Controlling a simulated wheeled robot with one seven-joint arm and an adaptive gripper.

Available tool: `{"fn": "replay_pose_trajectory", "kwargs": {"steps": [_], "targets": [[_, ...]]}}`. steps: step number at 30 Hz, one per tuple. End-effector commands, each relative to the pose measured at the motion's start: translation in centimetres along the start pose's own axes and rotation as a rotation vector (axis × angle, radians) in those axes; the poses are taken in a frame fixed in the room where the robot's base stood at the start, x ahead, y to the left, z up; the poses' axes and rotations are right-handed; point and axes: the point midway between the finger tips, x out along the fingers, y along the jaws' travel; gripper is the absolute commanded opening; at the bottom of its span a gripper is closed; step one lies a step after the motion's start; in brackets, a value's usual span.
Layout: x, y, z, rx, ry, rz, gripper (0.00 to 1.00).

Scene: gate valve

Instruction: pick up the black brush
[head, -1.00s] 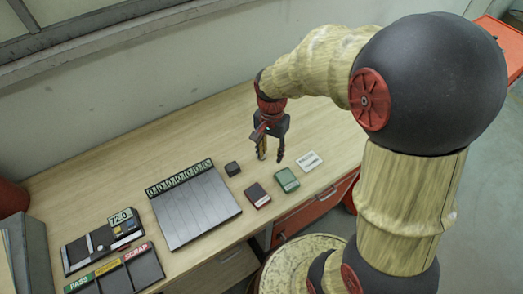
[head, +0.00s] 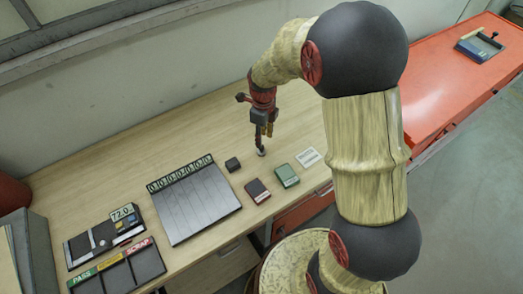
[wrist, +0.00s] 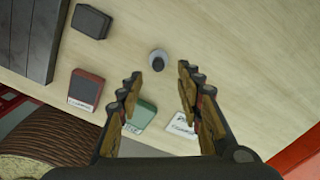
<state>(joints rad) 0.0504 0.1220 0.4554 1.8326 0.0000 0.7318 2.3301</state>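A small upright round thing with a black top and a pale round base (wrist: 158,60) stands on the wooden table. It may be the black brush; no bristles show. In the head view its pale base (head: 262,152) shows just below my fingers. My gripper (wrist: 160,78) is open and empty, with its fingers on either side of the view. The round thing appears just beyond the fingertips, roughly centred between them, and does not look touched. In the head view my gripper (head: 264,132) points down above it.
A black block (head: 232,164), a dark red box (head: 257,191), a green box (head: 287,176) and a white card (head: 308,156) lie nearby. A dark slatted board (head: 195,205) lies left. A red bench (head: 450,85) stands right. The table behind my gripper is clear.

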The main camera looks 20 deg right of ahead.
Motion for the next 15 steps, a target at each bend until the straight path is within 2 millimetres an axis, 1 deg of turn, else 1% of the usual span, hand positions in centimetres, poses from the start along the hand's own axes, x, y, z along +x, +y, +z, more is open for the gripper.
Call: {"fn": "replay_pose_trajectory", "kwargs": {"steps": [1, 8, 15], "targets": [[0.7, 0.1, 0.0, -0.001, 0.002, 0.002, 0.36], [2.5, 0.2, 0.2, -0.003, 0.001, 0.001, 0.36], [5.8, 0.3, 0.5, -0.003, 0.002, 0.002, 0.36]]}}
